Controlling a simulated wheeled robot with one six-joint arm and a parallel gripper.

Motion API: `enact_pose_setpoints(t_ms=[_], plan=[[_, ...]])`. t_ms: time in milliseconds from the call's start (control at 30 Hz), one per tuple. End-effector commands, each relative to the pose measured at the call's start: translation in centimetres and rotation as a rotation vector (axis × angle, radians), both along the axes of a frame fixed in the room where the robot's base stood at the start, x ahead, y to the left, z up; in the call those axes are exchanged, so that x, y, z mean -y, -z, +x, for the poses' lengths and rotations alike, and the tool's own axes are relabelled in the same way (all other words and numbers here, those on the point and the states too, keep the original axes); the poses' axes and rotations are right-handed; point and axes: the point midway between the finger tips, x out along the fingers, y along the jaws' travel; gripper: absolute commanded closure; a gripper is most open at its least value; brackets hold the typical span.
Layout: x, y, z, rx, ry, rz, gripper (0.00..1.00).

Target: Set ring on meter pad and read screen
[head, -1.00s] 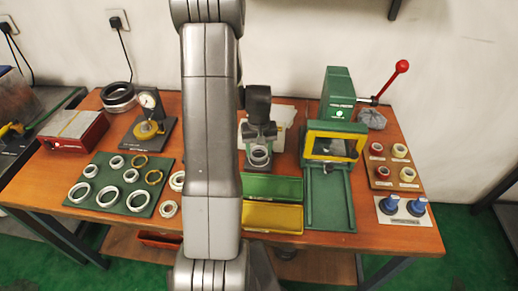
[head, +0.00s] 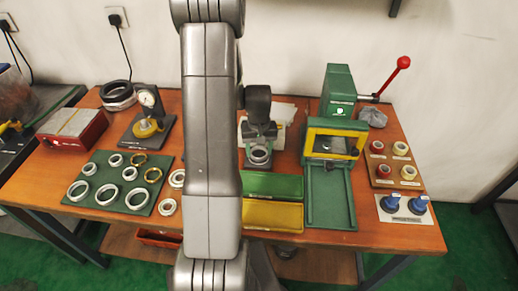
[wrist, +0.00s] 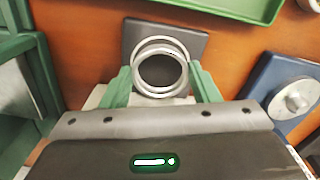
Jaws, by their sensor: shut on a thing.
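A bright metal ring (wrist: 182,73) sits between the green fingers of my gripper (wrist: 163,88) in the wrist view, over a dark square pad (wrist: 197,45). I cannot tell whether the ring touches the pad. In the head view my gripper (head: 259,150) points down behind the green tray, with the ring (head: 259,158) low between its fingers. My gripper is shut on the ring. A pale object (head: 284,113) stands behind it, partly hidden. I see no readable meter screen; my arm hides part of the bench.
A green press (head: 338,95) with a red-knobbed lever stands right. Green (head: 272,186) and yellow (head: 272,216) trays lie in front. At left are a mat (head: 100,172) with several rings, a dial gauge stand (head: 150,127) and a red-sided box (head: 72,130).

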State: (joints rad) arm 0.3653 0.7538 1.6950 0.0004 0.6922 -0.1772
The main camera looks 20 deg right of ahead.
Motion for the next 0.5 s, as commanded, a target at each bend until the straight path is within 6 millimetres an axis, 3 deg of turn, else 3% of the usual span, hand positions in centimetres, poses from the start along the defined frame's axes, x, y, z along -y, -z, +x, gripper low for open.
enact_pose_setpoints(t_ms=[500], plan=[[0.0, 0.98, 0.01, 0.0, 0.0, 0.0, 0.67]])
